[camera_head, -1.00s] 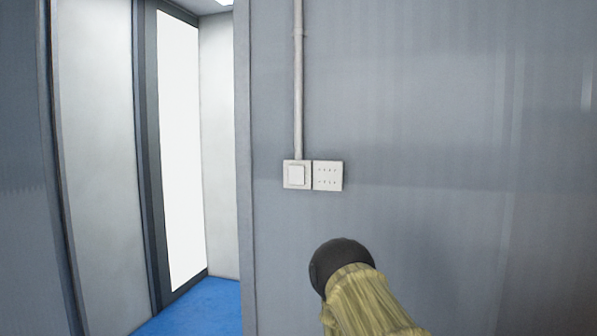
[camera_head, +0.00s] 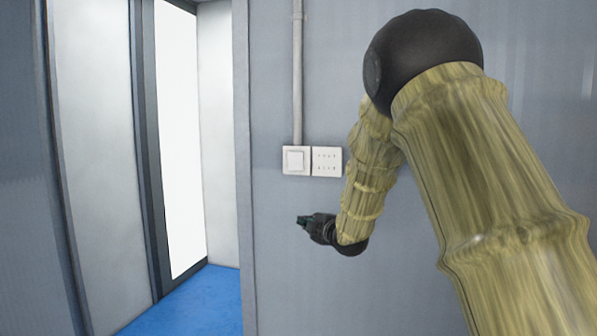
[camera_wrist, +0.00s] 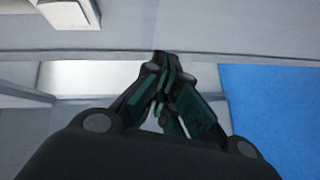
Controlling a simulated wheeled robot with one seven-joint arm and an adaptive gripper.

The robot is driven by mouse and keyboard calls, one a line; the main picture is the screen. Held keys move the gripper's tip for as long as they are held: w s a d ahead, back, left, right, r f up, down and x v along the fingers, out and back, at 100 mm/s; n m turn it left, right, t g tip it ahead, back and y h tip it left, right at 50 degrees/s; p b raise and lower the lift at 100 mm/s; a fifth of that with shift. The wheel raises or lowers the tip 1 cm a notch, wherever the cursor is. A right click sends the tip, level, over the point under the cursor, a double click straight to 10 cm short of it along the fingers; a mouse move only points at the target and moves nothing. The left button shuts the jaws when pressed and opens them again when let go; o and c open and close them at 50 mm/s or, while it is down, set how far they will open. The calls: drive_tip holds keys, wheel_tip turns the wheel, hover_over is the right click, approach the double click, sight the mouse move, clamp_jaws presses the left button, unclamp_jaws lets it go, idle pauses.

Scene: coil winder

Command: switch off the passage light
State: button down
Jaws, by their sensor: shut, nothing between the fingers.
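The light switch (camera_head: 295,160) is a white square plate with one large rocker, on the grey wall at the lower end of a conduit. My gripper (camera_head: 302,220) is below the switch in the head view, apart from it, with its fingers pointing left. In the wrist view my gripper (camera_wrist: 163,62) shows its dark green fingers closed together and empty. A white box-like fitting (camera_wrist: 70,12), probably the switch, is at the top left of the wrist view, partly cut off. Whether the rocker is pressed in cannot be told.
A white socket plate (camera_head: 327,161) sits directly right of the switch. A vertical conduit (camera_head: 298,75) runs up the wall from the switch. Left of the wall's edge (camera_head: 243,170) is an open passage with blue floor (camera_head: 200,300) and a bright panel (camera_head: 180,140).

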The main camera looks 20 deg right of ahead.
wheel_tip(320, 180, up, 18)
drive_tip(key=n+t+y, duration=0.1)
drive_tip(key=n+t, duration=0.1)
drive_tip(key=n, duration=0.1)
drive_tip(key=shift+w+d+f+n, duration=0.15)
drive_tip(key=shift+w+d+n, duration=0.2)
drive_tip(key=shift+d+n, duration=0.1)
drive_tip(key=p, duration=0.6)
approach(291, 152)
drive_tip(key=w+a, duration=0.2)
drive_tip(key=w, duration=0.1)
drive_tip(key=shift+w+d+p, duration=0.5)
drive_tip(key=shift+w+p, duration=0.1)
drive_tip(key=shift+w, duration=0.15)
drive_tip(key=shift+d, duration=0.1)
